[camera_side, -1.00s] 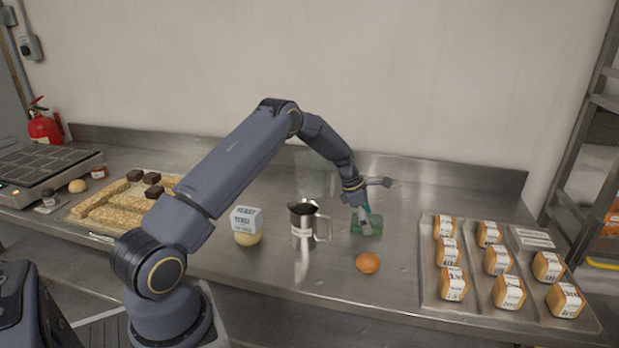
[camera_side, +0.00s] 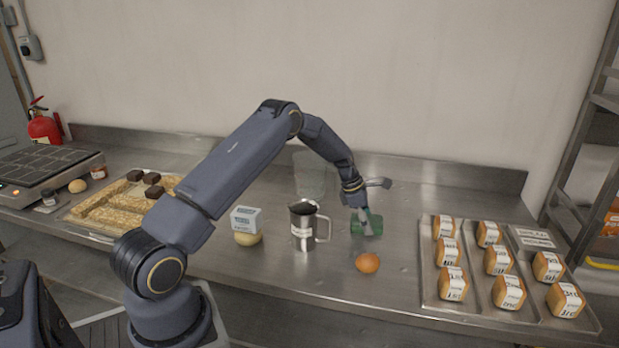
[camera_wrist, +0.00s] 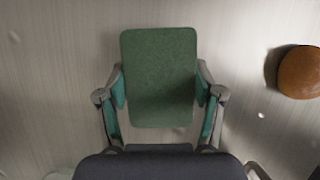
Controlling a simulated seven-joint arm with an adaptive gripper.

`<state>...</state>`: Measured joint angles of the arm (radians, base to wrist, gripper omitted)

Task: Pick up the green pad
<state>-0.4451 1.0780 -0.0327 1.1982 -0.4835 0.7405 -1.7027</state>
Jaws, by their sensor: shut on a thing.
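The green pad (camera_side: 373,226) is at the middle right of the steel counter, behind the orange fruit and right of the metal pitcher. In the wrist view the pad (camera_wrist: 158,75) is a rounded green rectangle between the two fingers. My gripper (camera_side: 366,222) points down at the pad. In the wrist view my gripper (camera_wrist: 160,92) has one teal-padded finger against each long side of the pad and is shut on it. The pad looks to be at the counter surface; I cannot tell whether it is lifted.
The orange fruit (camera_side: 367,263) lies just in front of the pad. The metal pitcher (camera_side: 303,227) and a clear container (camera_side: 310,173) stand to the left. A tray (camera_side: 429,285) of labelled loaves is on the right. Counter between pad and tray is clear.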

